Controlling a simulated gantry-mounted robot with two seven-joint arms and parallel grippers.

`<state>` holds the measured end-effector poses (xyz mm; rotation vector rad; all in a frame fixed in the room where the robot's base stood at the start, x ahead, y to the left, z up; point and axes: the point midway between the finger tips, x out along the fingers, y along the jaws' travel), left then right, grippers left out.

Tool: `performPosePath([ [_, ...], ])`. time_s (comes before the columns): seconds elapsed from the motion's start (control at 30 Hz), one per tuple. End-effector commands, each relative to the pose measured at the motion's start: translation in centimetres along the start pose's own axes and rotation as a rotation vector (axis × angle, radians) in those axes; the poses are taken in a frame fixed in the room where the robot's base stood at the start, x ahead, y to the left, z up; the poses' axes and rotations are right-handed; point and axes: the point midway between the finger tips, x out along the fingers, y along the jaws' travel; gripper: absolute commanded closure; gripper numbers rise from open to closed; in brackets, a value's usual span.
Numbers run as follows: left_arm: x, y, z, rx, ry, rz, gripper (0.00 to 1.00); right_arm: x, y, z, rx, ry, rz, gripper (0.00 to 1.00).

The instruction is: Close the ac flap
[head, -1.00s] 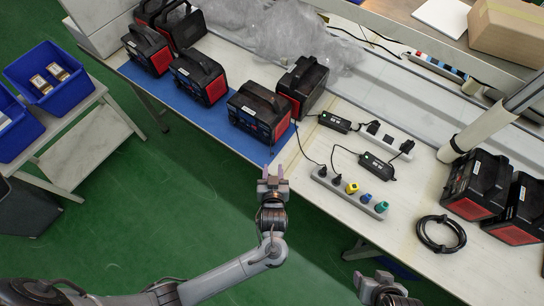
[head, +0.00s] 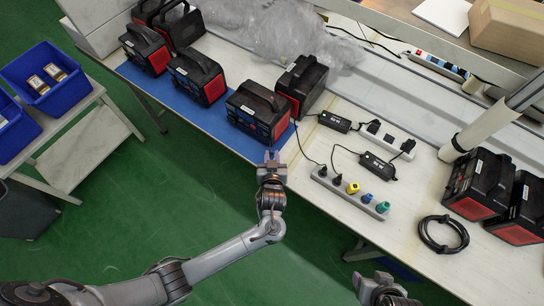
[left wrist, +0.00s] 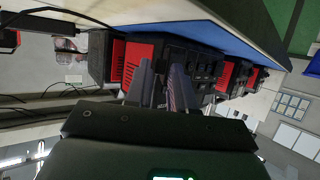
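The nearest power station (head: 258,112) is a black box with red end panels and a top handle, standing on the blue mat at the bench's front edge. Its dark front with sockets (left wrist: 200,65) shows in the left wrist view, partly behind my fingers. I cannot clearly make out the AC flap or its position. My left gripper (head: 271,157) is just in front of this station, by the bench edge. In the left wrist view its two fingers (left wrist: 163,85) stand apart with nothing between them. My right gripper (head: 378,284) is low in the head view, away from the stations; its fingertips are unclear.
Other power stations (head: 197,77) stand on the blue mat (head: 225,132). A power strip (head: 350,190) with coloured plugs, black adapters (head: 377,166) and a coiled cable (head: 442,234) lie to the right. Green floor is free before the bench.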

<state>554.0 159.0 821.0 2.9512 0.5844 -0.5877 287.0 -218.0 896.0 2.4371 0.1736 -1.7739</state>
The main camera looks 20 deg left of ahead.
Motion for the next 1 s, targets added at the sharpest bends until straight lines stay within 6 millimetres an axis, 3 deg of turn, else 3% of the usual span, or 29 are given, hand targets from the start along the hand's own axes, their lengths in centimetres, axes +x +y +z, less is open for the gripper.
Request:
performPosePath([
  [0.03, -0.01, 0.00, 0.01, 0.000, 0.000, 0.000, 0.85, -0.01, 0.04, 0.00, -0.002, 0.000, 0.001, 0.41],
  [0.13, -0.02, 0.01, 0.01, 0.000, 0.000, 0.000, 1.00, 0.00, 0.12, 0.02, -0.005, 0.000, 0.004, 0.41],
  [1.0, -0.09, -0.28, -0.06, 0.014, 0.000, 0.033, 1.00, -0.47, -0.01, -0.18, 0.002, 0.001, -0.001, 0.41],
])
